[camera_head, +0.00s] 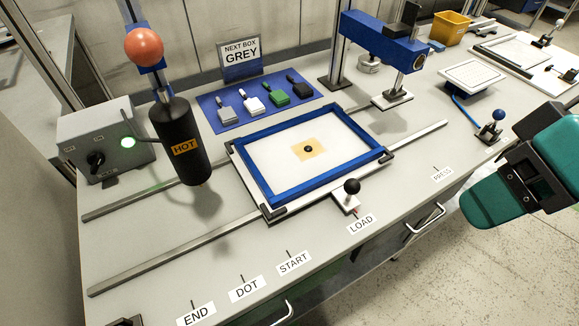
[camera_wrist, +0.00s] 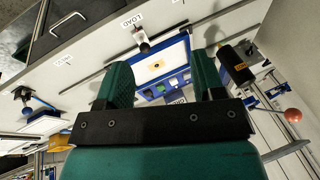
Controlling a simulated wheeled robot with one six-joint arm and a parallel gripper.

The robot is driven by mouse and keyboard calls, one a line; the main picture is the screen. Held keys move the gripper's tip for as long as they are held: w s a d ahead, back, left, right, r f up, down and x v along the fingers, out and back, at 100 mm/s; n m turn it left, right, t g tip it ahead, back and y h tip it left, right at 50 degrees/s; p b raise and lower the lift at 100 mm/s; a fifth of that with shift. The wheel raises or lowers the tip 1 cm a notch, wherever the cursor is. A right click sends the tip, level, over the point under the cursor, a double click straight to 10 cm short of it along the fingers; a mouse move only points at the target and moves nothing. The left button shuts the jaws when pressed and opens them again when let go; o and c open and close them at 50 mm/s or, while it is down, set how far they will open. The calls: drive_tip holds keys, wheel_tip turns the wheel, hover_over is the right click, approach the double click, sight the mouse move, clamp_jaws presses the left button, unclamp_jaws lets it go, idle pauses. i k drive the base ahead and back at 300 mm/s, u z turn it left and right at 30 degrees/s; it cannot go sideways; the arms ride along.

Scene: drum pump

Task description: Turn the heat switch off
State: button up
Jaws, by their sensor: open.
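The heat switch is a black knob (camera_head: 96,159) on the front of a grey control box (camera_head: 85,128) at the far left of the bench. Small labels near the knob are too small to read. A green lamp (camera_head: 128,142) on the box glows. My gripper (camera_head: 505,170) is at the right, over the bench's front edge, far from the box. In the wrist view my gripper (camera_wrist: 161,63) has its two teal fingers apart with nothing held between them. The knob cannot be made out in the wrist view.
A black cylinder marked HOT (camera_head: 180,150) hangs just right of the box, below an orange ball (camera_head: 144,46). A blue frame (camera_head: 310,148) sits on rails mid-bench, with a black-knobbed lever (camera_head: 351,187) before it. A blue press (camera_head: 385,38) stands behind. The front-left bench is mostly clear.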

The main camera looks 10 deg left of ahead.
sight(95, 159)
drive_tip(key=u, duration=0.6)
drive_tip(key=k, duration=0.9)
drive_tip(key=u, duration=1.35)
drive_tip(key=i, duration=1)
drive_tip(key=u, duration=0.05)
